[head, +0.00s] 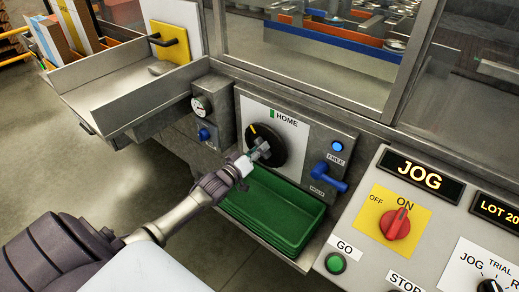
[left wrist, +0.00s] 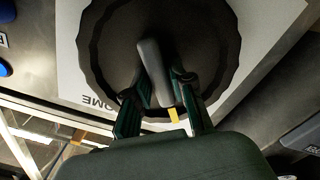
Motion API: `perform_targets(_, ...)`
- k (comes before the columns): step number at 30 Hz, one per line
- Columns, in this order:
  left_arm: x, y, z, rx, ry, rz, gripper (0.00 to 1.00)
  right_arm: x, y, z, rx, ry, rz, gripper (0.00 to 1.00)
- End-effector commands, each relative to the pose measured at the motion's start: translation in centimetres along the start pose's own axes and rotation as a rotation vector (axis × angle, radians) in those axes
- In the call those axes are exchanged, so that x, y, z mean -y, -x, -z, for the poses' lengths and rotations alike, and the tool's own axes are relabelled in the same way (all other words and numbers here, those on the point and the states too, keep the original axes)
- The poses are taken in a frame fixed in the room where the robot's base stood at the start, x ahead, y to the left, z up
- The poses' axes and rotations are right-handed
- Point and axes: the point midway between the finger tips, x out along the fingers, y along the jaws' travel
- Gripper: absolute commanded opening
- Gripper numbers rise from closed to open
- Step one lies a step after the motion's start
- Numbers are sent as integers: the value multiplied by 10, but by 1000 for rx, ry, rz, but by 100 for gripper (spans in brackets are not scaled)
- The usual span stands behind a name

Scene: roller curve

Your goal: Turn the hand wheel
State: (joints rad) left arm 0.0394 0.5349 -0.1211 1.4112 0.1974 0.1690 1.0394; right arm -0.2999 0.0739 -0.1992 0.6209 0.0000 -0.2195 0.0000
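The hand wheel (head: 281,137) is a black round wheel with a scalloped rim on a white plate (head: 300,121). Its yellow mark (head: 253,129) lies at the upper left of the rim, left of the green HOME mark (head: 271,113). My left gripper (head: 262,151) is at the wheel's face. In the left wrist view, the wheel (left wrist: 105,45) fills the upper middle, and the gripper fingers (left wrist: 163,88) lie on both sides of its grey bar handle, seeming to close on it. The yellow mark (left wrist: 173,115) shows between the fingers. My right gripper is not in view.
A green bin (head: 290,222) sits below the wheel. A blue lever (head: 330,178) and blue button (head: 337,146) are right of it. A gauge (head: 201,106) is to its left. The JOG panel (head: 360,235) with a red switch (head: 396,223) stands at right.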

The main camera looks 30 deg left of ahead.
Motion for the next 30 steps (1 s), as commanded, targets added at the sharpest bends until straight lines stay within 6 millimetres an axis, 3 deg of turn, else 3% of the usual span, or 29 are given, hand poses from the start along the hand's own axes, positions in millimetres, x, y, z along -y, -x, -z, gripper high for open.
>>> perform_targets(1, 0, 0, 0, 0, 0, 0, 10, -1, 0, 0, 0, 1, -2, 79)
perform_targets(3, 0, 0, 0, 0, 0, 0, 0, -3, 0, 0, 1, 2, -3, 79)
perform_targets(19, 0, 0, 0, 0, -35, 0, 0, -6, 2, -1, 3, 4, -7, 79)
perform_targets(30, -2, 0, 0, 0, -266, 2, 0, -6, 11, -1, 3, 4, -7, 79)
